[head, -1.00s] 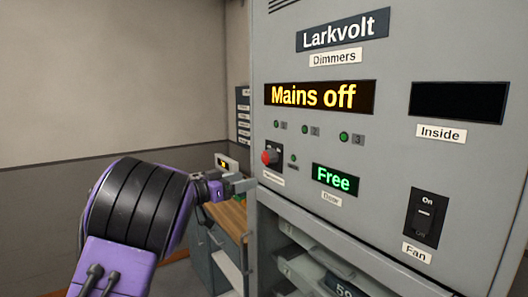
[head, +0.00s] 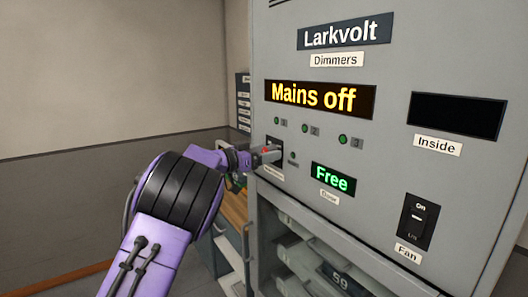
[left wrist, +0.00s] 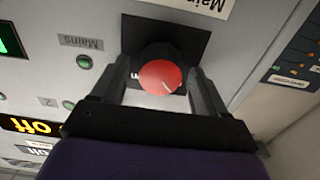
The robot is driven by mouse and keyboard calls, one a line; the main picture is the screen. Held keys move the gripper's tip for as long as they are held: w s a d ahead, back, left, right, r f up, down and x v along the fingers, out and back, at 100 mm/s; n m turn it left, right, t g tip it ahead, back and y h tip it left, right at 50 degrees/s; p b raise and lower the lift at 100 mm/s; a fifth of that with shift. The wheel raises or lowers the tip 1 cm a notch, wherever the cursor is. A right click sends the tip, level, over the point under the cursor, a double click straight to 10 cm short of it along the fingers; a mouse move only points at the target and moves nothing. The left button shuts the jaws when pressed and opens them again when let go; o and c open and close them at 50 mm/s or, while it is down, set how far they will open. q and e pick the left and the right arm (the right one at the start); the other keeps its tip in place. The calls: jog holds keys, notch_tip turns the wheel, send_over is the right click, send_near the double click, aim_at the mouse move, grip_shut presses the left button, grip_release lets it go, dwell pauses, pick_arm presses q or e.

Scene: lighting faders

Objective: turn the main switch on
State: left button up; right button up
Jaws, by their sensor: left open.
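The main switch is a red rotary knob (left wrist: 161,77) on a black plate (left wrist: 185,40), seen upside down in the left wrist view. In the head view the red knob (head: 266,151) is mostly hidden by my gripper. My left gripper (left wrist: 162,85) is open, with one finger on each side of the knob; I cannot tell whether they touch it. In the head view the left gripper (head: 268,155) is at the cabinet front. The yellow display (head: 318,97) reads "Mains off". My right gripper is not in view.
The grey cabinet (head: 380,50) fills the right side. A green "Free" display (head: 333,178) and a Fan rocker switch (head: 416,221) are on its front. Below are open shelves with modules (head: 335,275). A wooden-topped desk (head: 235,207) stands behind my left arm.

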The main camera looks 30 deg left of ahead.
pick_arm(q)
jog(key=c, duration=1.1)
jog(key=shift+o, duration=0.2)
jog(key=shift+s+d+f+m+b, duration=0.1)
jog(key=shift+m+b, duration=2.4)
jog(key=shift+m, duration=0.5)
jog(key=shift+w+d+f+m+b, duration=0.1)
jog(key=shift+f+m+b, duration=0.05)
jog(key=shift+m+b, duration=2.6)
jog(key=shift+s+f+m+b, duration=0.1)
jog(key=shift+m+b, duration=2.15)
jog(key=shift+m, duration=1)
